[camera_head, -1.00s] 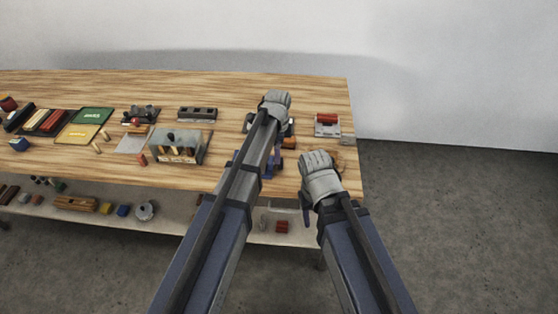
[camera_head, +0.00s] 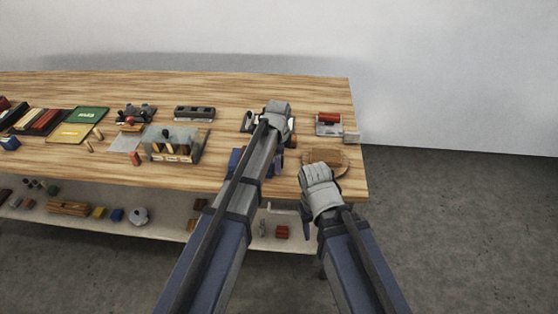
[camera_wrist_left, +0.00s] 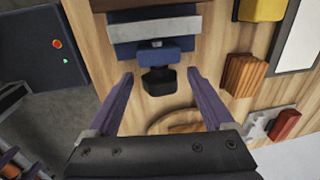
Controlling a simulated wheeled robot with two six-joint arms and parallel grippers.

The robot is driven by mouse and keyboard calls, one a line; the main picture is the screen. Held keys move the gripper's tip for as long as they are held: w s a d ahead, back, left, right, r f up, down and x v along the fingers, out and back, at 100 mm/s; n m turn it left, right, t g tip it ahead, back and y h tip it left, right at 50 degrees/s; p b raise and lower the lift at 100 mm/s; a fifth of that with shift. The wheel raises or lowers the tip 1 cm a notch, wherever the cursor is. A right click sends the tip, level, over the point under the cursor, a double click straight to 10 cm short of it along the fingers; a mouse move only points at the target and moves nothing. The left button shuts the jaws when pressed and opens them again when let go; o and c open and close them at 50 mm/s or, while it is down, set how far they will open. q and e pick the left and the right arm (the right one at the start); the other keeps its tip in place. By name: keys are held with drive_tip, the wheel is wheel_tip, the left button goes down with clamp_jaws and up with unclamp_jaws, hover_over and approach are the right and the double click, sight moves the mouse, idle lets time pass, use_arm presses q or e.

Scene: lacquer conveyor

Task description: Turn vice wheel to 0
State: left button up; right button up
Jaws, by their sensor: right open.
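A blue vice (camera_head: 236,160) sits at the table's front edge, mostly hidden behind my left arm. In the left wrist view, blue and grey parts that look like the vice (camera_wrist_left: 152,28) lie ahead of the fingers, with a dark block (camera_wrist_left: 160,80) at their near side. I cannot make out a wheel or its number. My left gripper (camera_wrist_left: 157,85) is open, its two fingers apart with nothing clearly between them. My right gripper (camera_head: 307,228) is open and empty, in front of the table edge.
A round wooden board (camera_head: 325,157) lies just behind my right gripper. A red block in a grey holder (camera_head: 328,121) stands at the right corner. A glass-sided box (camera_head: 170,145) stands left of the vice. A lower shelf (camera_head: 170,222) holds several small parts. Floor on the right is clear.

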use_arm(q)
drive_tip(key=c, duration=1.3)
drive_tip(key=shift+s+f+t+b, duration=0.15)
drive_tip(key=shift+s+t+b, duration=0.3)
drive_tip(key=shift+t, duration=0.35)
drive_tip(key=shift+c, duration=0.2)
drive_tip(key=shift+s+f+t+b, duration=0.1)
drive_tip(key=shift+f+t+b, duration=0.05)
drive_tip(key=shift+t+b, duration=0.5)
drive_tip(key=t+b, duration=0.2)
drive_tip(key=shift+s+f+t, duration=0.15)
drive_tip(key=shift+t, duration=0.2)
drive_tip(key=shift+t+b, duration=0.7)
drive_tip(key=shift+b, duration=0.35)
drive_tip(key=shift+r, duration=0.2)
drive_tip(key=o, duration=1.4)
drive_tip(key=shift+c, duration=0.2)
